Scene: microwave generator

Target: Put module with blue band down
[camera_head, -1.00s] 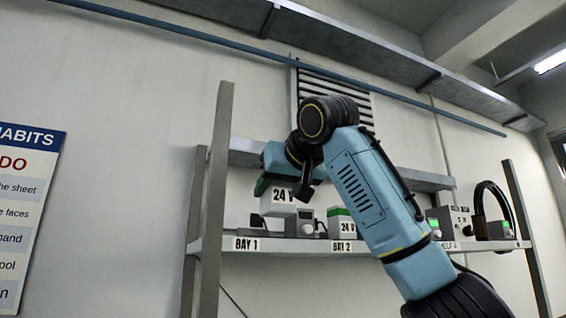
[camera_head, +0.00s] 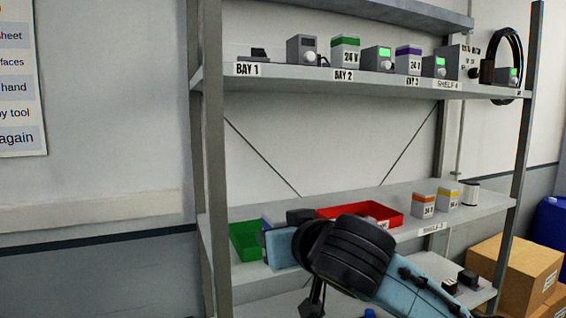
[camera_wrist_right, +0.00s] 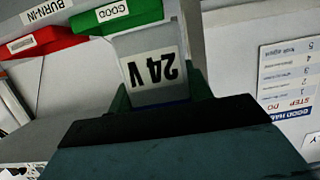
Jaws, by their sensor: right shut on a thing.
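My right gripper (camera_wrist_right: 160,92) is shut on a pale module (camera_wrist_right: 152,65). In the right wrist view its 24 V label reads upside down. In the head view my right wrist hides most of the held module (camera_head: 268,222); a small bluish part shows beside the green bin. The green bin (camera_head: 243,243), marked GOOD in the wrist view (camera_wrist_right: 118,16), and the red bin (camera_head: 388,216) stand on the middle shelf (camera_head: 478,214). My left gripper is not in view.
The upper shelf (camera_head: 280,84) holds grey units and modules with green (camera_head: 345,50) and purple bands. BAY 1 has a low dark base (camera_head: 254,56). Orange-banded (camera_head: 423,205) and yellow-banded (camera_head: 447,197) modules stand right of the red bin. A rack post (camera_head: 212,170) rises at left.

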